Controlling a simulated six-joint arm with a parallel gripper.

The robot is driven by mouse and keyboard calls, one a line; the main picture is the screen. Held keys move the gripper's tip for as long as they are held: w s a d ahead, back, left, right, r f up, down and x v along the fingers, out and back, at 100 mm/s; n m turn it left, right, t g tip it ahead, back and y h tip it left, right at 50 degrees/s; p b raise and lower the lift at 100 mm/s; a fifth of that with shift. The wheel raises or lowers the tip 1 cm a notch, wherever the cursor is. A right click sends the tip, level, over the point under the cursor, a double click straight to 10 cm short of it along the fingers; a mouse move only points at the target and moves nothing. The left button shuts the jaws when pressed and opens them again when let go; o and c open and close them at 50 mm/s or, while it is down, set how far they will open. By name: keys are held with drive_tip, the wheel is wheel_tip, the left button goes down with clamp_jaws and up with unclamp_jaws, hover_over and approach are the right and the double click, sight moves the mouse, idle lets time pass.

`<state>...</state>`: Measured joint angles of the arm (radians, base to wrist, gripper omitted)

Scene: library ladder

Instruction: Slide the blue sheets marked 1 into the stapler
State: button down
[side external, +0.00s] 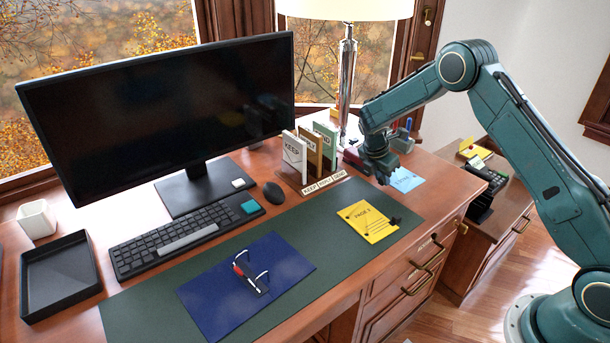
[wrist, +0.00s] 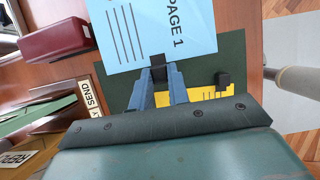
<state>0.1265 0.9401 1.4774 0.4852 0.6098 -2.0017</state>
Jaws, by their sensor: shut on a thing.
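The light blue sheets (side external: 405,181), printed PAGE 1 in the wrist view (wrist: 140,30), are by the right rear of the desk. My gripper (side external: 385,177) is shut on their near edge, with its blue fingertips (wrist: 158,66) meeting there in the wrist view. A dark red block (side external: 352,158), which looks like the stapler, is left of the sheets. It also shows in the wrist view (wrist: 55,40), close beside the sheets' left edge. Its mouth is not clear. My wrist hides part of it in the side view.
Yellow sheets (side external: 367,221) with a black clip lie on the green desk mat (side external: 135,315). A sorter with KEEP and other labelled folders (side external: 310,155) stands left of my gripper. A blue binder (side external: 215,300), keyboard (side external: 180,235) and monitor (side external: 170,110) are further left.

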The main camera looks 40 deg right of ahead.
drive_tip(key=shift+w+f, duration=0.25)
drive_tip(key=shift+f, duration=0.65)
drive_tip(key=shift+w+f, duration=0.3)
drive_tip(key=shift+f, duration=0.6)
drive_tip(key=shift+w+f, duration=0.25)
drive_tip(key=shift+f, duration=0.65)
drive_tip(key=shift+w, duration=2.85)
drive_tip(key=shift+w, duration=0.1)
drive_tip(key=c, duration=1.3)
unclamp_jaws()
drive_tip(key=shift+o, duration=0.2)
drive_tip(key=shift+r, duration=0.25)
wheel_tip(320, 180, up, 7)
drive_tip(key=shift+f, duration=0.2)
